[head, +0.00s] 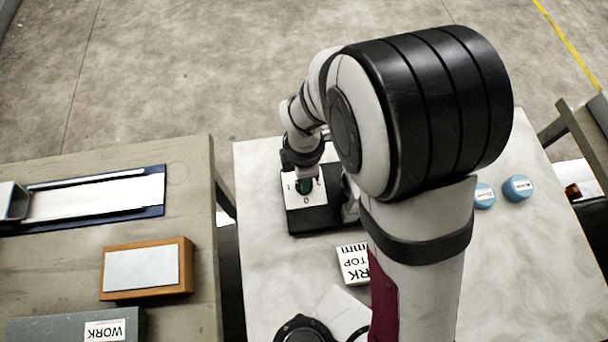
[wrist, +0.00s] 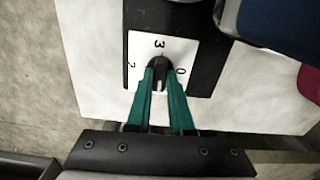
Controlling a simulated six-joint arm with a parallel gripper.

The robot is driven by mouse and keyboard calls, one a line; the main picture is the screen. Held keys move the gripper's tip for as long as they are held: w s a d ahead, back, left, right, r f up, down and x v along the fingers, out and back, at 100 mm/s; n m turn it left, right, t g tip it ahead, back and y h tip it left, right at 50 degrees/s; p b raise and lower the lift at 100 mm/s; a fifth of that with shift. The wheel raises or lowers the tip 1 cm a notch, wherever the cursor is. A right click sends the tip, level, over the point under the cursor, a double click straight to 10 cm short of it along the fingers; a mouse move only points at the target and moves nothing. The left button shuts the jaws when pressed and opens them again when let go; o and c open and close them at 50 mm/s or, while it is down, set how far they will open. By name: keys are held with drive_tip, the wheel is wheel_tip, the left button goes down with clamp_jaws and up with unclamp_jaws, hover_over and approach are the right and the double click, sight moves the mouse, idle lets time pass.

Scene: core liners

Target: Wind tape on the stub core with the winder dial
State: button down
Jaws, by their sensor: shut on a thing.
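The winder (head: 318,219) is a black base on the pale table, with a white dial plate (head: 291,199) near its left end. In the wrist view the plate (wrist: 137,45) shows the figures 3, 2 and 0. My gripper (head: 304,186) is over the plate; in the wrist view its green fingers (wrist: 161,82) are shut on the black dial knob (wrist: 158,63), one on each side. A white mark on the knob shows between the fingers and faces my gripper. My arm hides part of the winder, and I cannot make out the stub core or tape on it.
Two blue labelled cylinders (head: 518,188) stand on the right of the pale table (head: 262,255). A white labelled block (head: 352,262) and a dark round object (head: 303,330) are nearer. The left bench (head: 60,262) holds a blue-edged tray (head: 155,211), an orange-brown box (head: 146,295) and a grey box (head: 50,327).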

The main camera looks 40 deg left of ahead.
idle(0.3)
drive_tip(key=c, duration=0.8)
unclamp_jaws()
drive_tip(key=shift+r, duration=0.15)
wheel_tip(320, 180, up, 16)
drive_tip(key=shift+f, duration=0.2)
